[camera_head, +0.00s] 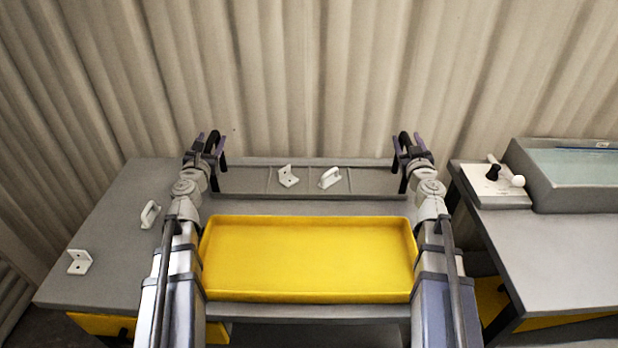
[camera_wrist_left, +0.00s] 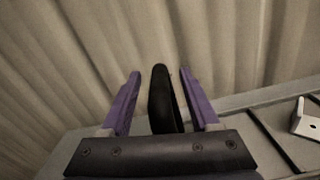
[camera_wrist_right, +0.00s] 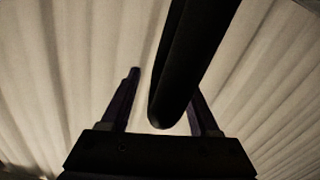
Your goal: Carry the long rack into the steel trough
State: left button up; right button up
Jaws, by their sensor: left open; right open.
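The long rack (camera_head: 310,193) is a grey, divided tray at the back of the near table, behind a yellow tray. It holds a white angle bracket (camera_head: 288,176) and a white handle-shaped part (camera_head: 330,177). My left gripper (camera_head: 207,147) is open at the rack's left end, its purple fingers on either side of a black upright handle (camera_wrist_left: 161,100). My right gripper (camera_head: 408,146) is open at the right end, with a black handle (camera_wrist_right: 190,65) between its fingers. A grey trough (camera_head: 590,200) with a pale teal surface inside stands on the right table.
The empty yellow tray (camera_head: 310,296) lies in front of the rack, between my arms. Another white handle part (camera_head: 150,213) and a bracket (camera_head: 79,262) lie on the left tabletop. A small panel with knobs (camera_head: 492,190) sits beside the trough. A gap separates the tables; a corrugated wall is close behind.

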pick_arm(q)
grip_shut()
pick_arm(e)
grip_shut()
dwell(1.2)
